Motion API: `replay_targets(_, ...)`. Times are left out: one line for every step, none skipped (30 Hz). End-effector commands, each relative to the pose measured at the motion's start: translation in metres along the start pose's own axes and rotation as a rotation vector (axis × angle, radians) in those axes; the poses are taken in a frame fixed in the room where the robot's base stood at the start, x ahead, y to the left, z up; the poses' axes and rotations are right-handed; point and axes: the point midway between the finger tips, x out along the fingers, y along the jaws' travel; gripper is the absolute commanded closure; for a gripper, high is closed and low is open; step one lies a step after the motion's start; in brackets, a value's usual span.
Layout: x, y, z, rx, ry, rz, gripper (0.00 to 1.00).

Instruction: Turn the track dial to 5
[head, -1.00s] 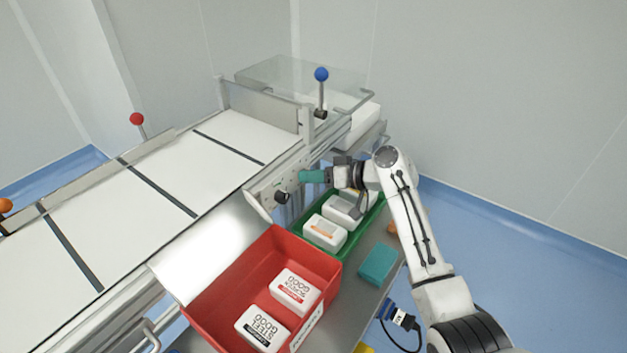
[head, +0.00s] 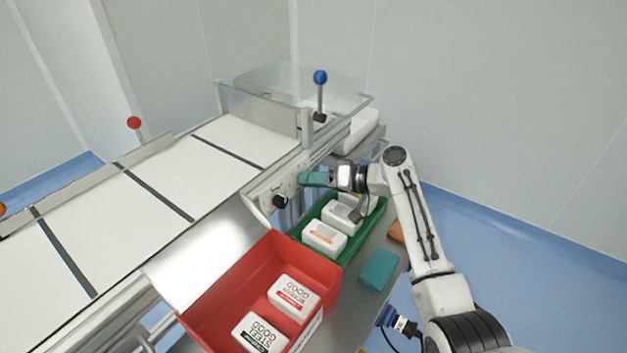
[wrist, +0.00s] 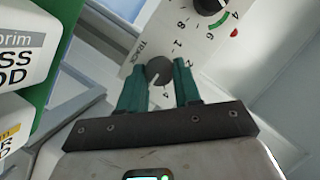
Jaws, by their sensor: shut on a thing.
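The track dial (wrist: 159,71) is a dark round knob on a pale panel marked TRACK, with printed numbers around it. In the wrist view my gripper (wrist: 157,69) has its two teal fingers on either side of the knob, shut on it. The number the dial points to is not clear. In the head view my gripper (head: 312,179) reaches the panel on the side of the converter, and its fingers hide the track dial.
A second dial (wrist: 208,4) with a green arc sits beside it; it also shows in the head view (head: 279,201). Below are a green tray (head: 348,252) with white packs and a red bin (head: 238,290). A blue-knobbed lever (head: 320,78) stands above the panel.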

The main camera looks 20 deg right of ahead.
Motion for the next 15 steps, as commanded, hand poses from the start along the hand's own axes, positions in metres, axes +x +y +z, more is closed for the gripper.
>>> replay_targets(0.0000,0.0007,0.0004,0.002,0.000,0.001,0.98)
replay_targets(0.0000,0.0007,0.0003,0.002,0.000,0.001,0.66)
replay_targets(-0.0001,0.0007,0.0003,0.002,0.000,0.002,0.62)
replay_targets(-0.0001,0.0007,0.0003,0.002,0.000,0.002,0.59)
replay_targets(-0.0001,0.0007,0.0003,0.002,0.000,0.002,0.57)
replay_targets(-0.0001,0.0006,0.0003,0.001,0.000,0.001,0.53)
replay_targets(-0.0001,0.0006,0.0002,0.001,0.000,0.001,0.50)
replay_targets(-0.0001,0.0005,0.0002,0.001,0.000,0.001,0.47)
replay_targets(-0.0001,0.0005,0.0002,0.001,0.000,0.001,0.43)
replay_targets(-0.0001,0.0004,0.0001,0.000,0.000,0.001,0.42)
replay_targets(-0.0001,0.0004,0.0001,0.000,0.000,0.001,0.42)
replay_targets(-0.0001,0.0003,0.0000,0.000,0.000,0.001,0.42)
replay_targets(-0.0001,0.0003,0.0000,0.000,0.000,0.001,0.42)
replay_targets(-0.0001,0.0003,0.0000,0.000,0.000,0.001,0.42)
replay_targets(-0.0001,0.0002,0.0000,0.000,0.000,0.001,0.42)
